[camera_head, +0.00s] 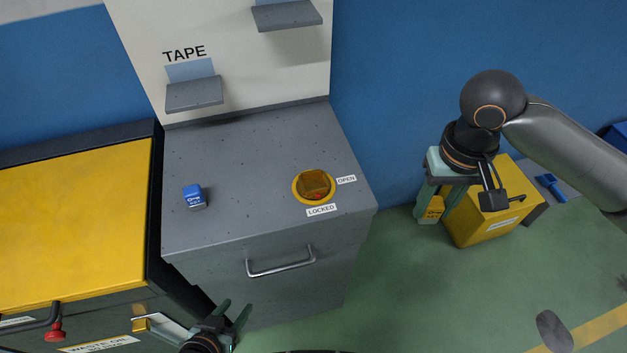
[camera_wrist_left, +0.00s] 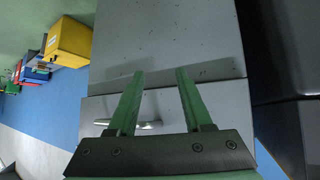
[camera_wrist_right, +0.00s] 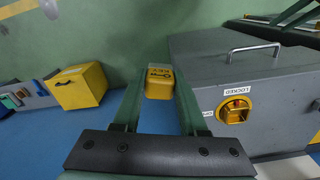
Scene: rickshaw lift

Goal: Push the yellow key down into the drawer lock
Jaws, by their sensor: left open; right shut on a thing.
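The yellow key (camera_head: 432,207) is a block with dark lettering, held between the fingertips of my right gripper (camera_head: 435,213). It also shows in the right wrist view (camera_wrist_right: 160,84). The key is in the air, to the right of the grey cabinet and apart from it. The drawer lock (camera_head: 298,193) is a round yellow socket on the cabinet top, with LOCKED and OPEN labels beside it. It shows in the right wrist view (camera_wrist_right: 245,112), right of the key. My left gripper (camera_head: 236,308) is open and empty, low in front of the cabinet; its fingers show apart in the left wrist view (camera_wrist_left: 160,74).
The grey cabinet (camera_head: 230,225) has a drawer handle (camera_head: 281,266) on its front. A small blue item (camera_head: 194,195) stands on its top left. A yellow-topped bench (camera_head: 70,230) is at left. A yellow box (camera_head: 485,225) stands behind my right gripper. Cabinet top is mostly clear.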

